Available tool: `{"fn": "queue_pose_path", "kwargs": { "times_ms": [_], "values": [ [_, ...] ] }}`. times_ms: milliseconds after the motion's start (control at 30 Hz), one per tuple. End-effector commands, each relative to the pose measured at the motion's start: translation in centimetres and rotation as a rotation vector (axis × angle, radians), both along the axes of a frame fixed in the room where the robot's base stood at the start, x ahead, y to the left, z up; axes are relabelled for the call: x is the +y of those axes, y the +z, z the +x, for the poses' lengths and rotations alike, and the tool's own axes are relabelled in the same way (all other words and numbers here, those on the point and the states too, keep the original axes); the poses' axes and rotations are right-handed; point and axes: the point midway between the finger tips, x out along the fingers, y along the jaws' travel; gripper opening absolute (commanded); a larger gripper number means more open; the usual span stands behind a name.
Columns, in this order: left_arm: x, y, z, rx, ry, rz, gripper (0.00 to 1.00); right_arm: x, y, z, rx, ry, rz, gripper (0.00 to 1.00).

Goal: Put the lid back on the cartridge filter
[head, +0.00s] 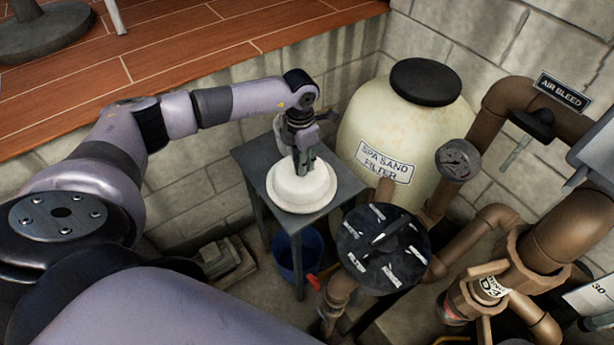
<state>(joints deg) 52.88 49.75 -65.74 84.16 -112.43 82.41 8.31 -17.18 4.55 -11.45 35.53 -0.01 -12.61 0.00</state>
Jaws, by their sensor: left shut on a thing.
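A round white lid (293,195) with a raised middle lies flat on the small dark grey table (257,165). My left gripper (304,164) points down over it and is shut on the top of the lid, where its fingers hide the part they hold. The lid appears to rest on the tabletop, though its contact there is hard to see. No cartridge filter can be clearly made out. My right gripper is not in view.
The cream spa sand filter (383,130) with a black cap stands right behind the table. A black valve head (382,250) and brown pipes (560,235) crowd the right. A blue bucket (298,258) is under the table. A wooden deck (200,45) lies at the back.

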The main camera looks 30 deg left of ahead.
Motion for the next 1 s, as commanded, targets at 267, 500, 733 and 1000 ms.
{"fn": "queue_pose_path", "kwargs": {
  "times_ms": [267, 500, 733, 1000],
  "values": [
    [0.0, 2.0, 0.1, -0.002, 0.001, 0.000, 0.04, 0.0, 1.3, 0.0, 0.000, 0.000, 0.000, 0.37],
    [0.1, 3.2, 0.1, -0.001, 0.001, 0.001, 0.04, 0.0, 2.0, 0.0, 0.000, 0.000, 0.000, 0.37],
    [0.0, 3.2, 0.0, -0.001, 0.001, 0.001, 0.04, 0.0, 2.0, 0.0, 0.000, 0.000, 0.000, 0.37],
    [-0.9, 3.6, -0.2, -0.004, -0.102, -0.001, 0.04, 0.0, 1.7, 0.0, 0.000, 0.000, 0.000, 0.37]
  ]
}}
